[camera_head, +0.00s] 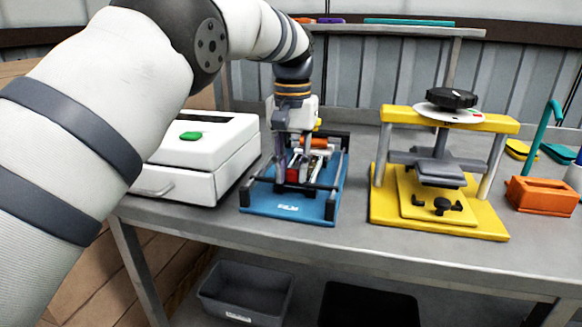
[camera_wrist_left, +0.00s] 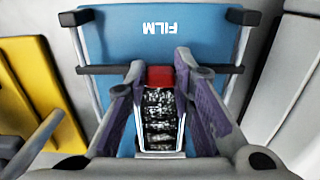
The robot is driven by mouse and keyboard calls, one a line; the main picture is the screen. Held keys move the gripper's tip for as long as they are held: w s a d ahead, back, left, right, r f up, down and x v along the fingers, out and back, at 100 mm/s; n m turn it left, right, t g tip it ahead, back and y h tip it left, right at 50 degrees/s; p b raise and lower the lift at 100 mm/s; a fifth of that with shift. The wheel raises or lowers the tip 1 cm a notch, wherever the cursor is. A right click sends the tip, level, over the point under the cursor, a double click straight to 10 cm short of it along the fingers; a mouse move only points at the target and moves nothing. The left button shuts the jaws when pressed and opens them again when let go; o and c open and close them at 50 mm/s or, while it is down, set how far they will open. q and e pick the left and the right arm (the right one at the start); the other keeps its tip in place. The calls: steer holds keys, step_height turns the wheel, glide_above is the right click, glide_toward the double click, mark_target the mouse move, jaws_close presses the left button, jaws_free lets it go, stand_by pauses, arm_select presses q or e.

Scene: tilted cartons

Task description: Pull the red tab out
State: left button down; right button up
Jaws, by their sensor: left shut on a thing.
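The red tab (camera_wrist_left: 160,77) shows in the left wrist view between the tips of my left gripper (camera_wrist_left: 160,72), which is shut on it. A dark, speckled strip (camera_wrist_left: 159,115) with pale edges runs from the tab toward the camera, between the purple finger pads. In the head view my left gripper (camera_head: 293,174) points down over the blue film stand (camera_head: 288,207), inside its dark bar frame. The gripper hides most of the tab there. My right gripper is in neither view.
A white box (camera_head: 205,160) with a green button stands left of the film stand. A yellow press (camera_head: 450,222) stands to its right, and an orange slotted block (camera_head: 541,197) is farther right. A grey bin (camera_head: 245,290) sits below the table (camera_head: 350,230).

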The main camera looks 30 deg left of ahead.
mark_target(292, 171)
arm_select(q)
steer(key=c, duration=1.4)
jaws_free()
steer(key=shift+o, duration=0.2)
step_height(292, 171, up, 8)
steer(key=shift+f, duration=0.25)
